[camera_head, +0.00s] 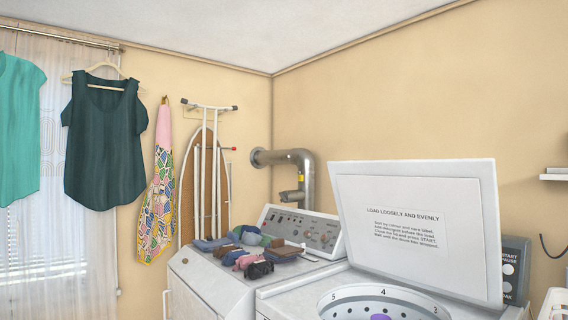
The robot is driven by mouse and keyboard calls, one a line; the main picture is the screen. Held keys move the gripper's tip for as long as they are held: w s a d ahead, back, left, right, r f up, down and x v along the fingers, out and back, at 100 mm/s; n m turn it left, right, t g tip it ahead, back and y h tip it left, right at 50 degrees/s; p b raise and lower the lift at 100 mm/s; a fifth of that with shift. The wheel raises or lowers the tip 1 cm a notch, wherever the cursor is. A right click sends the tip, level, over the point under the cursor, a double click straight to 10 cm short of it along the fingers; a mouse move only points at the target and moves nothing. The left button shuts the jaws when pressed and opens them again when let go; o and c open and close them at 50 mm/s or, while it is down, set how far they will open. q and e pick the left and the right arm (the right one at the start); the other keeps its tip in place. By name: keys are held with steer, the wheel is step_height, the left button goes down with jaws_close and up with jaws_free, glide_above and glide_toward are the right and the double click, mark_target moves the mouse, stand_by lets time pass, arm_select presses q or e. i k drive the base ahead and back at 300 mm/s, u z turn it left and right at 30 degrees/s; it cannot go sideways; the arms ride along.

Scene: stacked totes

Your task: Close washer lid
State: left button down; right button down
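The washer (290,293) is a white top loader at the bottom right of the head view. Its white lid (415,225) stands open, raised and leaning back, with printed loading instructions on its inner face. The round drum opening (382,302) shows at the bottom edge, with a numbered ring and a purple part inside. The lid partly hides the washer's control panel (514,268). Neither of my grippers is in view.
A white dryer (213,291) stands left of the washer, with folded clothes (243,250) on top. A metal duct pipe (305,180) runs behind. A white basket (553,304) is at the lower right. A shelf (553,177) juts from the right wall.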

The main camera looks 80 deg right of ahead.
mark_target(432, 225)
steer(key=k, duration=2.1)
steer(key=z, duration=1.6)
